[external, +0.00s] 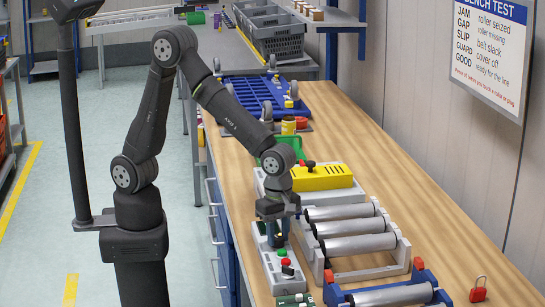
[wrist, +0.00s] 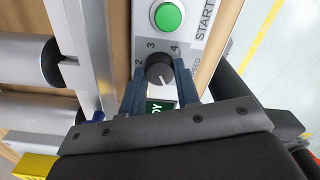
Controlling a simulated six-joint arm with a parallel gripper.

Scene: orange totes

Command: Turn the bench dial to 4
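The bench dial (wrist: 159,70) is a dark round knob on a light grey control panel (external: 268,262). The printed numbers 2, 3 and 4 show around its far side in the wrist view. A pale line shows on the knob's near side, but which number the dial is set to is unclear. My gripper (wrist: 159,67) reaches down over the panel, one blue finger on each side of the dial. The fingers are very close to the knob; whether they press on it cannot be told. In the external view my gripper (external: 276,236) hides the dial.
A green START button (wrist: 168,17) lies just beyond the dial, and a small green display (wrist: 159,107) is between my fingers. A roller frame (external: 350,235) stands right of the panel. A yellow-topped unit (external: 322,178) is behind. A red padlock (external: 478,290) lies at the right.

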